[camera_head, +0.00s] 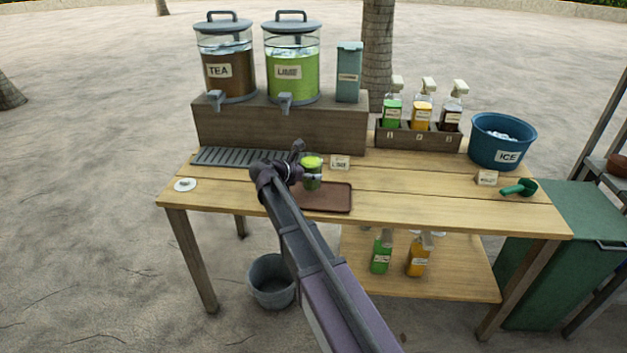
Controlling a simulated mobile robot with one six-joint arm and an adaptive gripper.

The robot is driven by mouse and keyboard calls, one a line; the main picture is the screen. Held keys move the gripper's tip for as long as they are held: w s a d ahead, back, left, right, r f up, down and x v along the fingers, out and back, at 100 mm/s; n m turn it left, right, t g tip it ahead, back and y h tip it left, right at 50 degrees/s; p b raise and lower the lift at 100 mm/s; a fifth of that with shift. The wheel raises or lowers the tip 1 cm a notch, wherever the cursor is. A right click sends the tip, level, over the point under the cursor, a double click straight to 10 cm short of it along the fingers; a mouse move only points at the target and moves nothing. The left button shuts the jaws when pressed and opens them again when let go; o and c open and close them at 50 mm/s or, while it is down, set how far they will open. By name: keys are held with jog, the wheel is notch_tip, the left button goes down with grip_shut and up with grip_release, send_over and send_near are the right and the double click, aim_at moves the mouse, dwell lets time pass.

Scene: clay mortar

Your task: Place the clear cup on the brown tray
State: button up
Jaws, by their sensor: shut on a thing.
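The clear cup (312,172) holds green liquid and stands upright at the end of my arm. My gripper (308,178) is shut on the cup, with the wrist just to the cup's left. The brown tray (335,199) lies flat on the table, right of and below my wrist in the picture. The cup appears over the tray's far edge; I cannot tell whether its base touches the tray. My arm hides the tray's left part.
Tea (226,75) and lime (292,75) dispensers stand on a wooden riser (280,130) behind a drip grate (230,157). A bottle rack (416,137), a blue ice bucket (502,140) and a green scoop (519,188) are to the right.

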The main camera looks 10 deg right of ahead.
aim_at(304, 179)
jog(key=shift+f+b, duration=1.6)
jog(key=shift+f, duration=0.1)
jog(key=shift+f, duration=0.15)
jog(key=o, duration=1)
jog(key=shift+r, duration=0.25)
jog(key=p+v, duration=0.4)
jog(key=v, duration=0.8)
jog(key=shift+p, duration=0.35)
jog(key=shift+s+d, duration=0.1)
